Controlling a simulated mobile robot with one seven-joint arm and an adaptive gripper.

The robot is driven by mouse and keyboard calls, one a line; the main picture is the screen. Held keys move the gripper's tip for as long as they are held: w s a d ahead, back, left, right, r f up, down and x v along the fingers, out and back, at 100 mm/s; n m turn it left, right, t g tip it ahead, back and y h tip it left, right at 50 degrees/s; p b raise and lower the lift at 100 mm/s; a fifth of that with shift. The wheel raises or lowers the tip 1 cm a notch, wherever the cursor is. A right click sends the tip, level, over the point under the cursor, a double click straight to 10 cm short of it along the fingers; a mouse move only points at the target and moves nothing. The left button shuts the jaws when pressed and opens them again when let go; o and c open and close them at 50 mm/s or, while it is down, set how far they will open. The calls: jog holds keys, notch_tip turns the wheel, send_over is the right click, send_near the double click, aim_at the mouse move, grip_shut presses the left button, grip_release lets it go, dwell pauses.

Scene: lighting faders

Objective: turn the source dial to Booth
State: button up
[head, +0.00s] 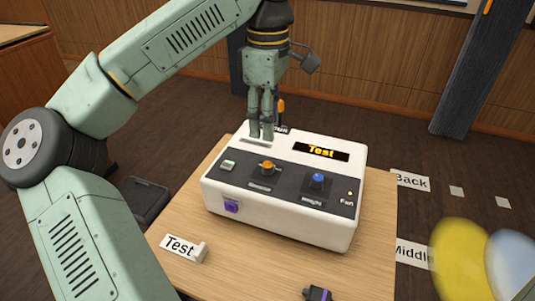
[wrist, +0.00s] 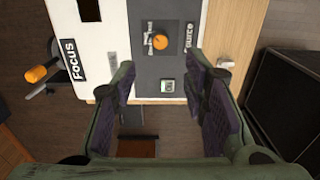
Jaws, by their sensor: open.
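The source dial is an orange knob (head: 267,167) on the dark panel of a white console (head: 285,222). It also shows in the wrist view (wrist: 160,42), beside a "Source" label (wrist: 189,37). A display (head: 321,152) on the console reads "Test" in yellow letters. No "Booth" marking is readable. My gripper (head: 261,135) points down over the console's back left part, behind the dial. In the wrist view its two fingers (wrist: 162,75) are apart with nothing between them, and the dial shows just beyond the fingertips.
A green button (head: 228,165) and a blue knob (head: 317,181) flank the dial. An orange-handled lever (head: 281,106) stands at the console's back, close to my gripper.

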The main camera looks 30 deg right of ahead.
aim_at(268, 164)
notch_tip(268, 164, down, 11)
jog(key=shift+r+p, duration=0.2)
jog(key=shift+p, duration=0.85)
jog(key=shift+c, duration=0.4)
grip_shut()
